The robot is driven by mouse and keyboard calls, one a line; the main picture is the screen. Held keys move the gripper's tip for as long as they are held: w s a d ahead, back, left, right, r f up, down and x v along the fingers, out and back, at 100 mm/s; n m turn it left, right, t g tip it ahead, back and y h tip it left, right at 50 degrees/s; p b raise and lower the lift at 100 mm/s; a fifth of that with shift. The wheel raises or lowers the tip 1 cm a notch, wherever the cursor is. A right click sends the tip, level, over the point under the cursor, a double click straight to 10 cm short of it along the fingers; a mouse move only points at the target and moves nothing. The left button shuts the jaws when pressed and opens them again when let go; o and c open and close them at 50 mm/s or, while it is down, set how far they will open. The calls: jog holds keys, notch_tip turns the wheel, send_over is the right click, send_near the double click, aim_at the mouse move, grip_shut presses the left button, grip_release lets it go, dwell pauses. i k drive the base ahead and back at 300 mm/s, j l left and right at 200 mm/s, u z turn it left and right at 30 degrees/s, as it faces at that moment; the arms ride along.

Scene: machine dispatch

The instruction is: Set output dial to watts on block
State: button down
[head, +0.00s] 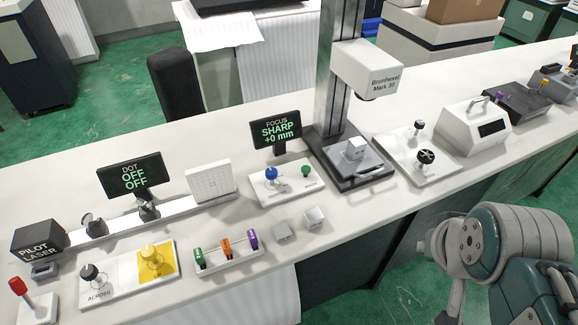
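A small pale block (356,149) sits on the dark stage (347,172) under the white marking head labelled Brunthesel Mark 30 (368,68). Right of the stage, a white panel (425,174) carries a round black knob (426,157) and a smaller dark knob (419,126). Its lettering is too small to read, so I cannot tell which knob is the output dial. A white meter-like box (474,124) with a dark, unreadable display stands further right. My folded arm is at the lower right, apart from the bench. My gripper cannot be made out.
The focus display (276,130) reads SHARP +0 mm, above a panel with blue (271,173) and green (305,171) knobs. The dot display (134,177) reads OFF OFF. Two loose blocks (315,218) (282,231) and a holder of coloured pieces (229,259) lie near the bench's front edge.

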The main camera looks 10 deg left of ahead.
aim_at(271, 172)
jog(key=i+u, duration=0.1)
jog(key=u, duration=0.25)
jog(key=i+u, duration=0.1)
jog(key=u, duration=0.3)
jog(key=i+u, duration=0.1)
jog(key=u, duration=0.25)
